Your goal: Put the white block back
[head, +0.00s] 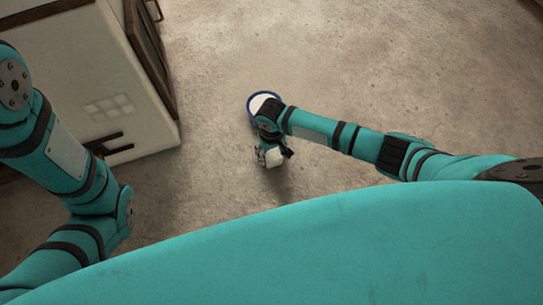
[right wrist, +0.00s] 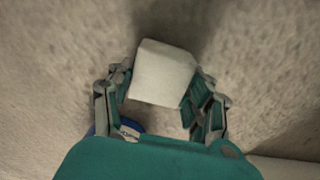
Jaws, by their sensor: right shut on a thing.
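The white block (head: 274,158) is between the fingers of my right gripper (head: 272,154), which is shut on it. In the right wrist view the block (right wrist: 162,74) sits slightly turned between the two fingers of the gripper (right wrist: 163,88). It appears to be held over the floor; its exact height is hard to tell. My left arm shows at the left in the head view, but its gripper is out of view.
A round blue-rimmed container (head: 262,98), pale inside, stands on the floor just behind my right wrist, partly hidden by it. A white cabinet (head: 85,70) with a dark-framed open door (head: 150,55) stands at upper left. The floor (head: 420,70) at right is clear.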

